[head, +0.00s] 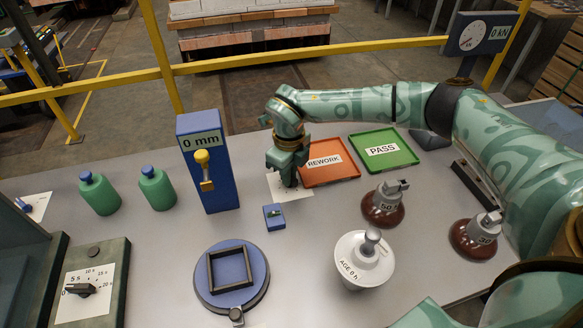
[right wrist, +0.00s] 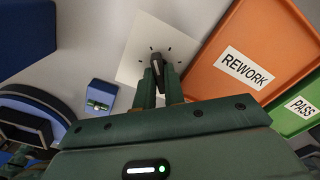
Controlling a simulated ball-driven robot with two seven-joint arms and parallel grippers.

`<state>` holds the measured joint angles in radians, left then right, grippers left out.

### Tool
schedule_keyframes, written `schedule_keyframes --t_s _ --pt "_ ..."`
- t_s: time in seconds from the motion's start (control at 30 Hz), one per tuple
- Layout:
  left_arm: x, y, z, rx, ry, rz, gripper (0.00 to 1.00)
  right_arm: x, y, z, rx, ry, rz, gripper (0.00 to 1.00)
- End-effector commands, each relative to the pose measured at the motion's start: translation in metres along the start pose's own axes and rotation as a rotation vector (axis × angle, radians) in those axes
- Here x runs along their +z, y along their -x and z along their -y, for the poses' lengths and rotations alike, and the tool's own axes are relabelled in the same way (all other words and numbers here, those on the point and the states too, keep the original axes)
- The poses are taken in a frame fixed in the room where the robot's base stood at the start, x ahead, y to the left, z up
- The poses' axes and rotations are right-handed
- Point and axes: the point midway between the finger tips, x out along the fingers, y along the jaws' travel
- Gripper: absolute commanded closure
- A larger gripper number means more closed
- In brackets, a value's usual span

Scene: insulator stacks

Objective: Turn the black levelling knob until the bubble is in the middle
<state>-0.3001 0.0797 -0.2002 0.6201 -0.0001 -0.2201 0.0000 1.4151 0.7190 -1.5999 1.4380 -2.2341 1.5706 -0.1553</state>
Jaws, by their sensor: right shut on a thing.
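The black levelling knob (right wrist: 157,66) sits on a white card (right wrist: 142,38) with short dark tick marks around it. My right gripper (right wrist: 157,82) is shut on the knob from above; in the head view the gripper (head: 288,182) hides most of it. The level is a small blue block (head: 274,217) with a green vial, just in front of the card. It also shows in the right wrist view (right wrist: 100,94), left of the gripper. The bubble is too small to place surely in the vial. My left gripper is not in view.
An orange REWORK tray (head: 338,174) and a green PASS tray (head: 403,151) lie right of the gripper. A blue 0 mm gauge post (head: 222,175) stands to its left. A round blue stand (head: 257,285) and a white AGE insulator (head: 350,270) stand nearer the front.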

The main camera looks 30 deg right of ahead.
Motion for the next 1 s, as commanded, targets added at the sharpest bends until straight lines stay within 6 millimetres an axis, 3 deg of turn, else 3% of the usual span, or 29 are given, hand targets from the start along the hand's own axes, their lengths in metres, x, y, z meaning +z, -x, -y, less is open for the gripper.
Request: schedule_keyframes --t_s 0.4,0.9,0.93,1.0 --pt "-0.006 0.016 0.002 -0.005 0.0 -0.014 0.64 0.001 0.002 0.001 -0.002 0.163 0.002 1.0" --pt "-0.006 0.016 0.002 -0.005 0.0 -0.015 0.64 0.001 0.001 0.001 -0.002 0.18 0.004 1.0" --pt "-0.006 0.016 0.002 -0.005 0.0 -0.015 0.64 0.001 0.001 0.001 -0.002 0.18 0.004 0.81" --pt "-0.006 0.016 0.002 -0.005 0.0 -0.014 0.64 0.001 0.001 0.001 -0.001 0.18 0.003 0.67"
